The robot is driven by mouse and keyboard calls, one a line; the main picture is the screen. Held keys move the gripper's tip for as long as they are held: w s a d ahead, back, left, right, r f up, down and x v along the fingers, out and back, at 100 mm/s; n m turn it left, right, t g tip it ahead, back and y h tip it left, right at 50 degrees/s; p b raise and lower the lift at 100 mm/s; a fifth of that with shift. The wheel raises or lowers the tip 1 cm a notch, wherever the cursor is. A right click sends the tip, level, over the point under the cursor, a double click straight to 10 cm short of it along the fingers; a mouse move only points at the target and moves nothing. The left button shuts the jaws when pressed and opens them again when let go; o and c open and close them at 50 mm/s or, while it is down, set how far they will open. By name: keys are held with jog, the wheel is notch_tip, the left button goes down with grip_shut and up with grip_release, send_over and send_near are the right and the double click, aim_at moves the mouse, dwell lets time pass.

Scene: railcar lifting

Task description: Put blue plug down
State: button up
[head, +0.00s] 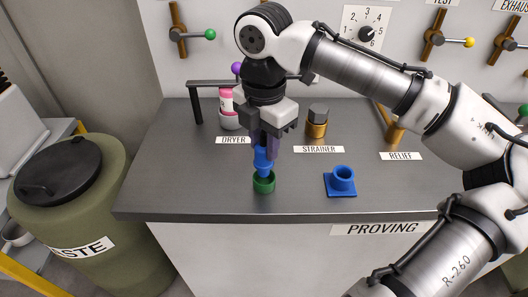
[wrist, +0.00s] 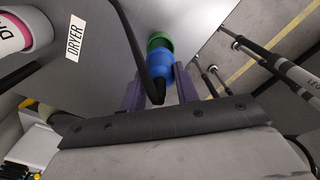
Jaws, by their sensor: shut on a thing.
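My gripper (head: 265,152), with purple fingers, points down over the front of the grey bench and is shut on the blue plug (head: 263,165). The plug is upright, and its lower end is at the mouth of a small green cup (head: 264,185). I cannot tell how far it sits inside. A blue square-based socket (head: 341,181) stands to the right, apart from the gripper, and looks empty.
Behind are a pink-and-white bottle (head: 228,108) at the DRYER label, a brass jar (head: 317,122) at STRAINER, and a brass fitting (head: 394,132) at RELIEF. The bench's front edge (head: 200,216) is close. A green waste drum (head: 70,195) stands left.

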aim_at(264, 145)
jog(key=shift+f, duration=1.65)
jog(key=shift+f, duration=0.1)
jog(key=o, duration=1)
notch_tip(264, 145, up, 12)
jog(key=shift+r+b, duration=0.15)
jog(key=shift+b, duration=0.15)
jog(key=shift+s, duration=0.1)
